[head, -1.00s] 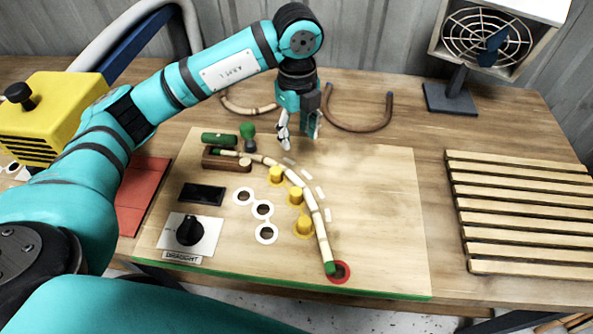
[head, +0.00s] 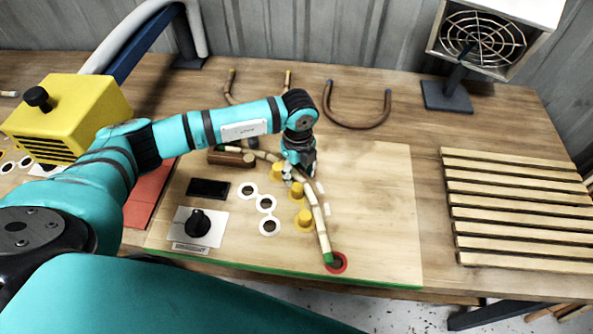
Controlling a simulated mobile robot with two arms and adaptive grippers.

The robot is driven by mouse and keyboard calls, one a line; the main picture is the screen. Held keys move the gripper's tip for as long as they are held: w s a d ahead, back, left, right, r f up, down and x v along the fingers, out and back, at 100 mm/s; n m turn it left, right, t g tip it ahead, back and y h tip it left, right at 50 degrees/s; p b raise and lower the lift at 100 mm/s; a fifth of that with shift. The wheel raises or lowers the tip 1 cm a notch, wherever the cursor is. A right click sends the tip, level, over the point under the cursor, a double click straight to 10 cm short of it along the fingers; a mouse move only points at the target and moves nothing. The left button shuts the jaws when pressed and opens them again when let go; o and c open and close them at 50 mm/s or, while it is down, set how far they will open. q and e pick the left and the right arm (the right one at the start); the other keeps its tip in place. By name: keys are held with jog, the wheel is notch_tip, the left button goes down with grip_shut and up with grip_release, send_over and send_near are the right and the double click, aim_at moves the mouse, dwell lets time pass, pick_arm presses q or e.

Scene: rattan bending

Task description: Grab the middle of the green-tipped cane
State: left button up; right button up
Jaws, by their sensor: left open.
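The green-tipped cane (head: 322,230) lies on the wooden board in a curve. Its far end is at the brown clamp block (head: 232,159), and its near green tip lies beside a red ring (head: 345,262). Yellow pegs (head: 304,221) stand along its inner side. My left gripper (head: 296,179) is open, pointing down over the middle of the curve near the pegs. It hides part of the cane, and I cannot tell whether the fingers straddle or touch it. My right gripper is not in view.
A black knob (head: 196,225), a dark panel (head: 208,189) and white rings (head: 267,203) sit left of the cane. A dark U-shaped cane (head: 357,126) lies behind. A slatted rack (head: 515,205) and fan (head: 482,42) stand right. The board's right side is clear.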

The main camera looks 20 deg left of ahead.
pick_arm(q)
jog(key=shift+f, duration=0.2)
grip_shut()
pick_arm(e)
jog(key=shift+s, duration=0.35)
